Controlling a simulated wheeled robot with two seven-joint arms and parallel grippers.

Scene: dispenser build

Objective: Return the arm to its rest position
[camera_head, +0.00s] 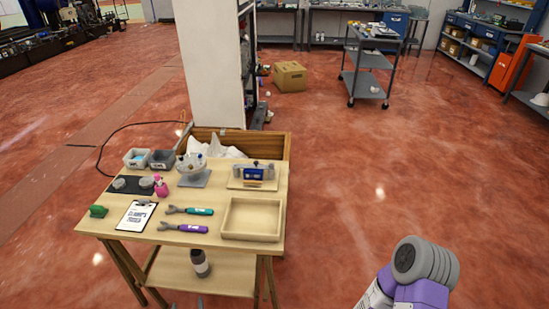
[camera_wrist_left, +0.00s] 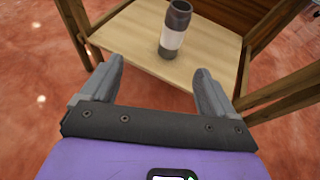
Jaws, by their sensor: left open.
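My left gripper (camera_wrist_left: 157,88) is open and empty in the left wrist view, its two grey fingers well apart. It points toward the lower shelf (camera_wrist_left: 140,40) of the wooden table, where a dark bottle with a pale band (camera_wrist_left: 172,38) stands upright beyond the fingertips, apart from them. In the head view only the left fingertips (camera_head: 186,304) show at the bottom edge, in front of the table. The bottle (camera_head: 200,262) also shows there on the lower shelf. A purple and grey part of my right arm is at the lower right; its gripper is out of view.
The tabletop holds a clipboard (camera_head: 136,215), teal tool (camera_head: 190,211), purple tool (camera_head: 183,228), empty wooden tray (camera_head: 251,236), blue-fronted device (camera_head: 254,173), small bins and a green item (camera_head: 98,211). Table legs flank the shelf. Red floor right of the table is clear.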

